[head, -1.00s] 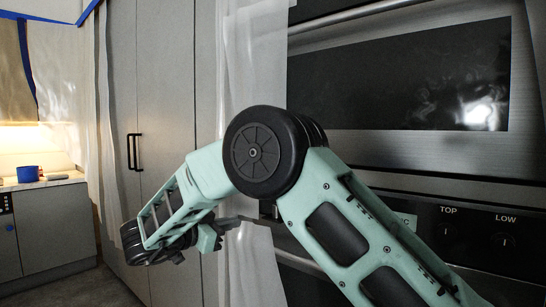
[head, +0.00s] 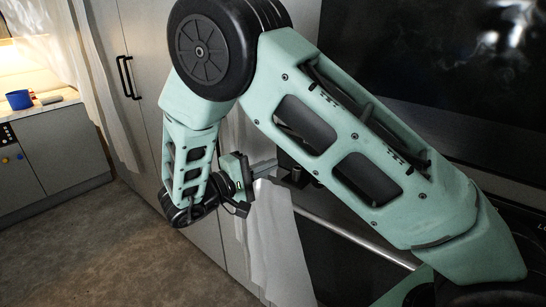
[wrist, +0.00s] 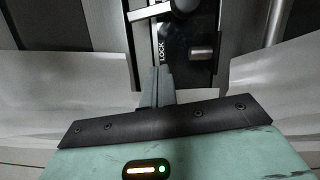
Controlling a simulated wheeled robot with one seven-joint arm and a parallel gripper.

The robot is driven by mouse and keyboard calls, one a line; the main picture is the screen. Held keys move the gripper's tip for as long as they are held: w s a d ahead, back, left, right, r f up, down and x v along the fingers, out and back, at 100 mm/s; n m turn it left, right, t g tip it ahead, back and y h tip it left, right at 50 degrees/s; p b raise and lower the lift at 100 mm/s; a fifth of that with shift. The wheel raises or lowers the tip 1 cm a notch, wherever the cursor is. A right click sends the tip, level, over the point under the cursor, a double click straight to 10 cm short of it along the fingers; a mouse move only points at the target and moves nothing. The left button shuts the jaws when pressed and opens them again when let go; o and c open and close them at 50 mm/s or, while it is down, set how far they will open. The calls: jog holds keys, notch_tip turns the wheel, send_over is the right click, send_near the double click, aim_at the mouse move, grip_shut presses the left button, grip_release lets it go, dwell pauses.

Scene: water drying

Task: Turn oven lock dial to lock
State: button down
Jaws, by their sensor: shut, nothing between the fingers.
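The oven lock shows in the wrist view as a dark plate (wrist: 181,68) with the word LOCK in white on its left side. A round dark knob (wrist: 185,5) with a pale lever pointing left is at the top edge, partly cut off. A short metal peg (wrist: 202,52) sticks out at the right of the plate. My gripper (wrist: 157,76) is shut and empty, its fingertips just below the word LOCK. I cannot tell whether they touch the plate. In the head view my gripper (head: 270,167) is beside the dark lock part (head: 293,172), which my arm partly hides.
The oven's dark glass (head: 440,60) is at the right, behind my arm. A pale cloth or sheet (head: 280,240) hangs below the lock. A tall cabinet (head: 140,100) stands at the left. A blue cup (head: 19,99) is on the far counter. Open floor lies at lower left.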

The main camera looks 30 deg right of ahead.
jog(key=s+d+p, duration=0.3)
jog(key=d+p, duration=0.1)
jog(key=d, duration=0.5)
jog(key=shift+r+p, duration=0.4)
jog(key=shift+r, duration=0.05)
jog(key=shift+d+r, duration=0.1)
jog(key=shift+s+d+r+p, duration=0.2)
jog(key=shift+s+p, duration=0.15)
jog(key=shift+p, duration=0.3)
jog(key=shift+s+d+r+p, duration=0.15)
jog(key=shift+s+p, duration=0.2)
jog(key=shift+p, duration=0.25)
jog(key=shift+f, duration=0.2)
jog(key=shift+s, duration=0.1)
